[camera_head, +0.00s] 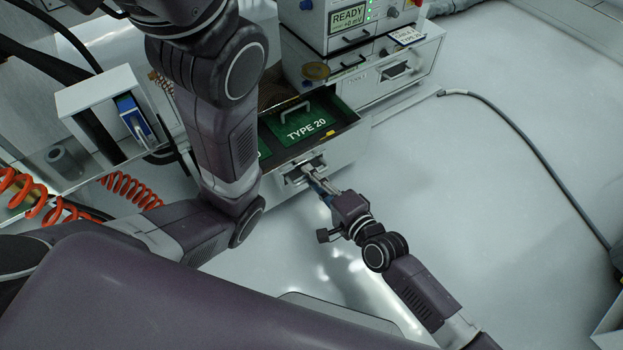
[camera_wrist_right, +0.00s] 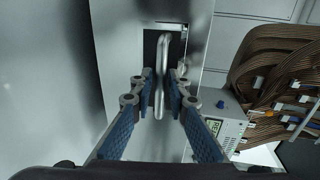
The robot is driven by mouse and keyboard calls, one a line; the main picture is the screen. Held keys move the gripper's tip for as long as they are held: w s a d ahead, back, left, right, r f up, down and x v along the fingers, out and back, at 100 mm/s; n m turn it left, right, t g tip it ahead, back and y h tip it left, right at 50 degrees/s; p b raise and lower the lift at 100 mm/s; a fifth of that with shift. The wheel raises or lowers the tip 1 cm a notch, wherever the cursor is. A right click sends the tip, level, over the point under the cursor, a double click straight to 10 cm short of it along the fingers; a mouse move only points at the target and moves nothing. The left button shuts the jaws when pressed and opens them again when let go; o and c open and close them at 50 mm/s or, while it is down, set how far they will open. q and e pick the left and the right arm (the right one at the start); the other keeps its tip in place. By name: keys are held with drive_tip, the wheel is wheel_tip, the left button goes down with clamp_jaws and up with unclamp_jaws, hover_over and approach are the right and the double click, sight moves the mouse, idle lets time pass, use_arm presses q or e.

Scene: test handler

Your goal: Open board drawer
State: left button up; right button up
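The board drawer (camera_head: 345,152) is pulled out from the white cabinet in the head view, and its open top shows green boards, one marked TYPE 20 (camera_head: 306,125). My right gripper (camera_head: 312,177) is at the drawer's front handle. In the right wrist view the metal handle (camera_wrist_right: 161,98) stands between the two fingers of my right gripper (camera_wrist_right: 160,78), which are drawn in close on both sides; it looks shut on the bar. Finger contact is hard to make out. My left arm crosses the head view and hides part of the drawer's left side; its gripper is out of view.
A instrument with a READY screen (camera_head: 348,18) stands on the cabinet at the back. Another closed drawer with a handle (camera_head: 397,70) is to the right. An open white box (camera_head: 98,93) and orange coiled hoses (camera_head: 130,190) are at the left.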

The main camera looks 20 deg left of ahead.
drive_tip(key=shift+w+a, duration=0.1)
drive_tip(key=shift+c, duration=0.6)
clamp_jaws()
drive_tip(key=f+p+v, duration=0.2)
drive_tip(key=v, duration=1)
drive_tip(key=shift+s+d+f, duration=0.2)
drive_tip(key=shift+s+d, duration=0.15)
drive_tip(key=shift+d, duration=0.15)
